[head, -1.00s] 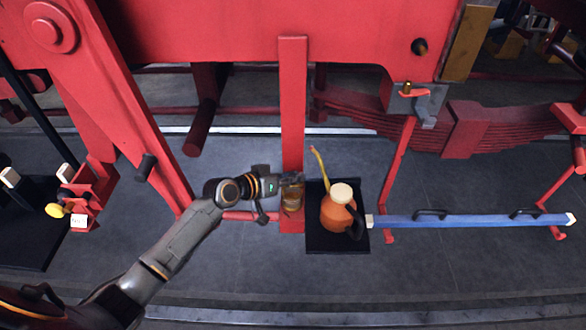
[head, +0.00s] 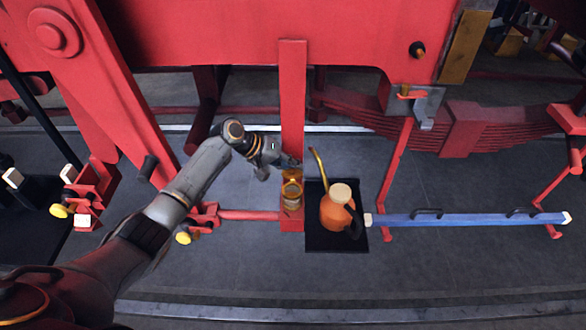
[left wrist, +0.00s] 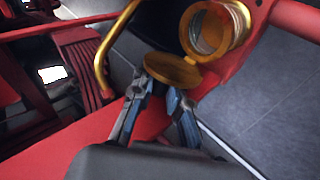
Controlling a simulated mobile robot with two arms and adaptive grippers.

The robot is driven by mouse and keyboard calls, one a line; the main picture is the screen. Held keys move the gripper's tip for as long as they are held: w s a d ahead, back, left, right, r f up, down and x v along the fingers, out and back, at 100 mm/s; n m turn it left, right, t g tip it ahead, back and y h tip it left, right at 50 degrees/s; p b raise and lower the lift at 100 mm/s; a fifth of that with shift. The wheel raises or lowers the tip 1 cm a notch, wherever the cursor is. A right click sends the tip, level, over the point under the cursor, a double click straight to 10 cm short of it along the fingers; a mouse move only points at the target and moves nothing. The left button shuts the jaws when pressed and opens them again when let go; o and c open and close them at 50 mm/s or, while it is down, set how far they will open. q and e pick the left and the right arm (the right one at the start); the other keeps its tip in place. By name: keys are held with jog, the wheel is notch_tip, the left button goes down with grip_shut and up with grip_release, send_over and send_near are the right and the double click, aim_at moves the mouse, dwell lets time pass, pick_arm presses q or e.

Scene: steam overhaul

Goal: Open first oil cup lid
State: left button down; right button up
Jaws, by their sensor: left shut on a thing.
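The brass oil cup (head: 291,193) sits on the red bracket at the foot of the vertical red bar. Its round opening shows in the left wrist view (left wrist: 213,30). The lid (head: 292,176) is swung up and away from the opening; it shows in the left wrist view as a brass disc (left wrist: 172,70) beside the cup. My left gripper (head: 293,163) is just behind the cup, its fingers (left wrist: 156,88) on the lid's edge. The exact contact is partly hidden. My right gripper is not in view.
An orange oil can (head: 336,212) with a curved brass spout stands on a black mat (head: 325,243) just right of the cup. A blue bar (head: 470,219) lies further right. Red beams (head: 293,100) stand close around the gripper. The grey floor in front is clear.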

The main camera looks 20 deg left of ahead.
pick_arm(q)
jog(key=shift+w+a+r, duration=0.1)
jog(key=shift+w+r, duration=0.05)
jog(key=shift+w, duration=0.05)
dwell(0.3)
jog(key=c, duration=1.3)
grip_release()
jog(key=shift+s, duration=0.1)
jog(key=v, duration=1.2)
